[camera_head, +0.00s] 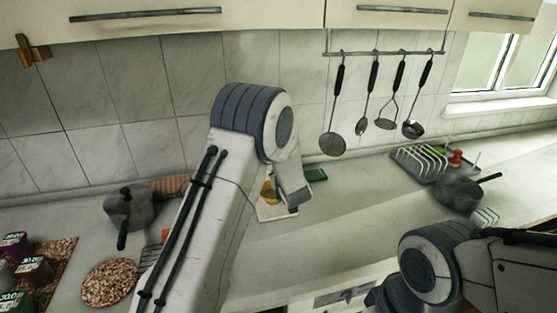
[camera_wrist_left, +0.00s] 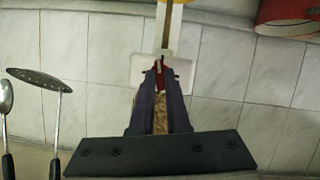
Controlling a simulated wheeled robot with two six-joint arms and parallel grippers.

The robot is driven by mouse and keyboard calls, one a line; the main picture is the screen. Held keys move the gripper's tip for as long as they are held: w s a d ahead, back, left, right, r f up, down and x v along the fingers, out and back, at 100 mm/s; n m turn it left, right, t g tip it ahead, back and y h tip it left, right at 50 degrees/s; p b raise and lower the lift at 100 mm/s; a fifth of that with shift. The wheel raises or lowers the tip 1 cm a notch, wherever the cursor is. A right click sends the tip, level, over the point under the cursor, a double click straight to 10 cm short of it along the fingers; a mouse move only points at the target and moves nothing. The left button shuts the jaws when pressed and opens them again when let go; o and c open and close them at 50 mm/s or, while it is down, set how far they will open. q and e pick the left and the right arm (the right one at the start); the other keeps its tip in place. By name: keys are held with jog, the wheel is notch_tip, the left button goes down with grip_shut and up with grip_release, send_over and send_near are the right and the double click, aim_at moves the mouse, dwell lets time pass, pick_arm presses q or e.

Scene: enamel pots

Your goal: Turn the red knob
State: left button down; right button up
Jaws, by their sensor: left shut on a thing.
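In the left wrist view, the red knob (camera_wrist_left: 159,74) is a small red piece in front of a white plate (camera_wrist_left: 143,70), with a yellow part above. My left gripper (camera_wrist_left: 160,72) has its fingertips shut on the knob; the fingers hide most of it. In the head view my left gripper (camera_head: 292,196) is low over the counter by a white base (camera_head: 272,212) with a yellow part (camera_head: 268,192); the knob is hidden there. My right arm is at lower right; its fingers are not in view.
A grey pot (camera_head: 128,208) stands at left and a grey pan (camera_head: 460,193) at right, near a dish rack (camera_head: 425,160). Utensils (camera_head: 333,145) hang on the tiled wall. A green block (camera_head: 316,175) lies behind the gripper.

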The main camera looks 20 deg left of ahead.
pick_arm(q)
jog(key=shift+d+f+m+g+y+p, duration=0.1)
jog(key=shift+m+g+y+p, duration=0.25)
jog(key=shift+m+p, duration=0.6)
pick_arm(e)
jog(key=shift+r, duration=1.6)
pick_arm(q)
jog(key=shift+n, duration=0.25)
jog(key=c, duration=0.9)
grip_release()
jog(key=b+v, duration=0.2)
jog(key=v, duration=0.8)
jog(key=shift+s, duration=0.15)
pick_arm(e)
jog(key=shift+f, duration=1.25)
pick_arm(q)
jog(key=shift+d, duration=0.1)
